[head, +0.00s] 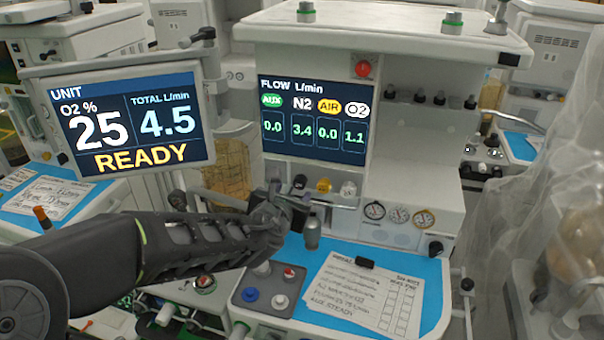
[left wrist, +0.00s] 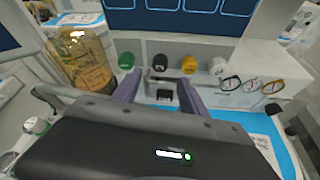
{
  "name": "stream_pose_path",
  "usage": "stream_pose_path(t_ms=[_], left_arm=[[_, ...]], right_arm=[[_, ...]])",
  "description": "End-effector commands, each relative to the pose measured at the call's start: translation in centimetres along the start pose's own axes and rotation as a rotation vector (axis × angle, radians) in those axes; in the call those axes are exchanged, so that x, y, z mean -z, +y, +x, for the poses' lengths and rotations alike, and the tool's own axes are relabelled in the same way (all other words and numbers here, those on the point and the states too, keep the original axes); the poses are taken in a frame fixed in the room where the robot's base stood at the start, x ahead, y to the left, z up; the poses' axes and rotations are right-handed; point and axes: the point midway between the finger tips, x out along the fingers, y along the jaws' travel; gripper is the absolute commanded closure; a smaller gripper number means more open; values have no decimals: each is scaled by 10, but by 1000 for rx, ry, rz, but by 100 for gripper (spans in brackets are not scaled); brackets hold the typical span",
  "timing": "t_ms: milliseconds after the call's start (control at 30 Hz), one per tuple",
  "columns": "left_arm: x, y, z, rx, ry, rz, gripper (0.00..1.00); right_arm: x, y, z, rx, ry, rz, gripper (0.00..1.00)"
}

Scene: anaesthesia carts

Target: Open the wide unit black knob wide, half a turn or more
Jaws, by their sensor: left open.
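The wide unit's black knob (head: 300,181) sits in a row on the panel below the flow screen (head: 313,118), between a green knob (left wrist: 126,60) and a yellow knob (head: 323,185). In the left wrist view the black knob (left wrist: 160,62) is upper centre, beyond the fingertips. My left gripper (left wrist: 162,88) is open, its two purple-grey fingers spread below the black knob, apart from it. In the head view my left gripper (head: 285,205) is just in front of the knob row and hides the green knob. My right gripper is not in view.
The flow screen reads N2 3.4, AIR 0.0, O2 1.1. A white knob (head: 348,189) is right of the yellow one. Gauges (head: 399,214) sit lower right. Below are a blue worktop (head: 433,285) with a paper sheet (head: 362,292). An amber canister (left wrist: 80,62) stands left.

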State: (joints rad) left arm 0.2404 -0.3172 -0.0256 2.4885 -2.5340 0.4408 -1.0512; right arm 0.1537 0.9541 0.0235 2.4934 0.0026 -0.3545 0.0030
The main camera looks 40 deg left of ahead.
Motion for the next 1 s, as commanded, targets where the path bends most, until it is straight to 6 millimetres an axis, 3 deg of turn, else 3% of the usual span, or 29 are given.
stream_pose_path(t_ms=[467,1000], left_arm=[[1,0,8,0,2,0,49],[0,0,76,-1,1,0,49]], right_arm=[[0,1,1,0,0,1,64],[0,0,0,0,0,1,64]])
